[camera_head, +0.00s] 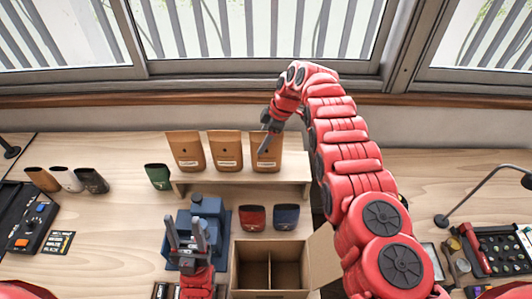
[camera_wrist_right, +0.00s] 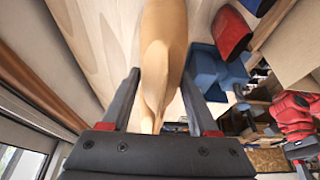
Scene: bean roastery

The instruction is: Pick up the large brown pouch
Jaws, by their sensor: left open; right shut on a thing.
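Three large brown pouches stand in a row on a raised wooden shelf in the head view: the left one (camera_head: 185,152), the middle one (camera_head: 225,151) and the right one (camera_head: 267,160). My right gripper (camera_head: 267,138) reaches the right pouch from above and behind. It is shut on that pouch, which shows tan between the two fingers in the right wrist view (camera_wrist_right: 162,50). The pouch looks upright, level with its neighbours; I cannot tell whether its base touches the shelf. My left gripper (camera_head: 187,232) is open and empty in front of a blue device (camera_head: 208,208).
Small red (camera_head: 252,217) and blue (camera_head: 286,217) pouches stand below the shelf (camera_head: 240,180). An open cardboard box (camera_head: 270,292) is in front. A green pouch (camera_head: 158,176) stands left of the shelf. A window (camera_head: 260,35) is behind the bench.

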